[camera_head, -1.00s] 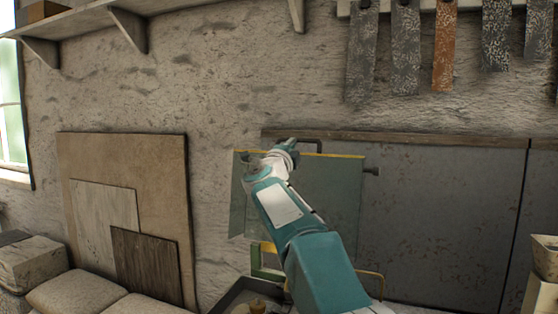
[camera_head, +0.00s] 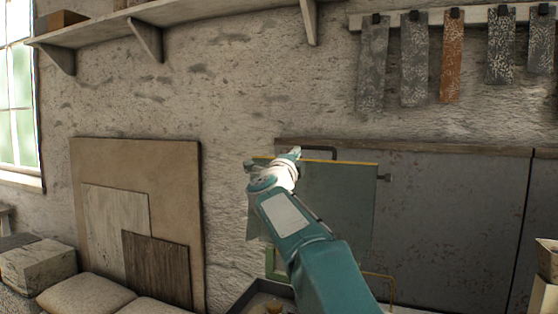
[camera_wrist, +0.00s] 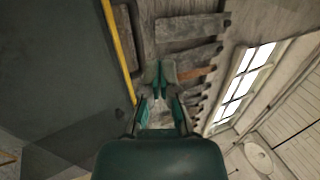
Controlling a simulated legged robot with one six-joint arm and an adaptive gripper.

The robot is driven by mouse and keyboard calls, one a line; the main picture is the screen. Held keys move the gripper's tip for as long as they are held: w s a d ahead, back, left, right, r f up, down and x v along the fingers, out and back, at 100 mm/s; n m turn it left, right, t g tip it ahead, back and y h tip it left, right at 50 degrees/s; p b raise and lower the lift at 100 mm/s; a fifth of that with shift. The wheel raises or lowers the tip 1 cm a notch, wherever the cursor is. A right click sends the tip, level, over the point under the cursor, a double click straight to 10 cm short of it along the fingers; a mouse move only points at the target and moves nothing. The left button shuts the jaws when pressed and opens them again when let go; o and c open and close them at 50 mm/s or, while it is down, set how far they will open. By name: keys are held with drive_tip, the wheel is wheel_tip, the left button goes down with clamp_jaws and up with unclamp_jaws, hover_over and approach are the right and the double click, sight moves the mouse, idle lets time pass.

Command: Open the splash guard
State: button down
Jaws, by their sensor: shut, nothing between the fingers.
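The splash guard (camera_head: 345,215) is a see-through grey-green panel with a yellow top edge, standing in front of the grey wall panels. A dark bar handle (camera_head: 350,148) shows just above its yellow edge. My gripper (camera_head: 294,153) is at the guard's upper left, by the yellow edge, and appears shut and empty. In the wrist view my gripper's fingers (camera_wrist: 160,72) are close together, with the guard (camera_wrist: 65,70) filling the left side and its yellow edge (camera_wrist: 119,50) just left of the fingers. My arm hides part of the guard's lower left. Contact cannot be told.
Grey wall panels (camera_head: 455,220) stand behind and right of the guard. Metal strips (camera_head: 451,60) hang above. A dark tray (camera_head: 252,296) and a yellow-green frame (camera_head: 272,262) sit below. Leaning boards (camera_head: 185,190) and cushions (camera_head: 85,292) are at left. Bare wall lies between.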

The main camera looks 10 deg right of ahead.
drive_tip(key=s+a+f+n+t+y, duration=0.2)
drive_tip(key=s+a+n+y, duration=0.3)
drive_tip(key=s+n+y, duration=0.7)
drive_tip(key=s+a+f+n+g+y, duration=0.35)
drive_tip(key=s+f+n+g, duration=0.35)
drive_tip(key=s+f, duration=0.65)
drive_tip(key=s+d+f+n+g+h, duration=0.1)
drive_tip(key=s+f+g, duration=0.3)
drive_tip(key=s+f, duration=0.6)
drive_tip(key=s+d+f+n+g+h, duration=0.2)
drive_tip(key=s+d+f+n+g, duration=0.1)
drive_tip(key=s+f, duration=0.7)
drive_tip(key=shift+d+f+n+g, duration=0.4)
drive_tip(key=shift+d+n, duration=0.25)
drive_tip(key=shift+n, duration=0.15)
drive_tip(key=shift+d+r, duration=0.1)
drive_tip(key=shift+d, duration=0.05)
